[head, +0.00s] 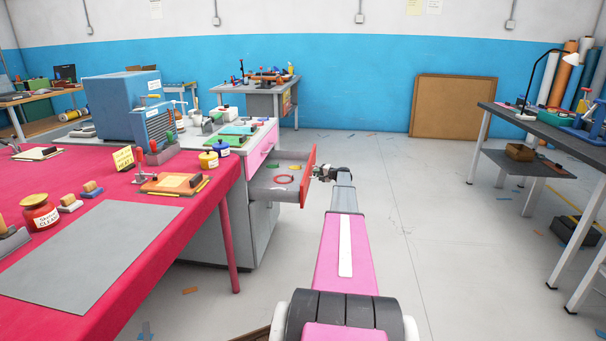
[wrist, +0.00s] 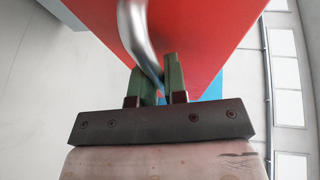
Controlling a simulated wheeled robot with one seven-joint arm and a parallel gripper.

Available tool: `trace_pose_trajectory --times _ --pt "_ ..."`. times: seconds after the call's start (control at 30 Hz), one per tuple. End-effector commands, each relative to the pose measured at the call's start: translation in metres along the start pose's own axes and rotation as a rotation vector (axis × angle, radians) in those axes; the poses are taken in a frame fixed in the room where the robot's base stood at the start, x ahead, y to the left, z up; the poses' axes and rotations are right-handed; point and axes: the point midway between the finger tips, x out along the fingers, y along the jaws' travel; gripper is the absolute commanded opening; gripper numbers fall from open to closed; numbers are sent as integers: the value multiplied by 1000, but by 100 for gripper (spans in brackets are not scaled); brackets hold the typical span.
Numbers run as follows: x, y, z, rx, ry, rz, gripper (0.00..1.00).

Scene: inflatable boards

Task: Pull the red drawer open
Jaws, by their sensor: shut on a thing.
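The red drawer (head: 309,172) is in the grey cabinet near the middle of the head view. It stands pulled out, and a red ring (head: 284,179) and small green and yellow pieces show inside it. My gripper (head: 322,173) is at the outer side of its red front. In the wrist view the red front (wrist: 205,35) fills the upper middle, with a curved metal handle (wrist: 136,30) on it. The green fingers of my gripper (wrist: 160,82) are shut on the handle, one on each side of it.
A pink-red table (head: 160,235) with a grey mat, a red jar and small blocks stands at the left. A dark-topped workbench (head: 560,145) stands at the right. The floor (head: 430,230) between is mostly clear, with small scraps.

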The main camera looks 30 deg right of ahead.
Motion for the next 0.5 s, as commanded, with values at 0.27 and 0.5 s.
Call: trace_pose_trajectory --times 0.27,0.5 --pt "-60 14 -25 0 1 2 0" --pt "-89 20 -37 -1 0 1 0"
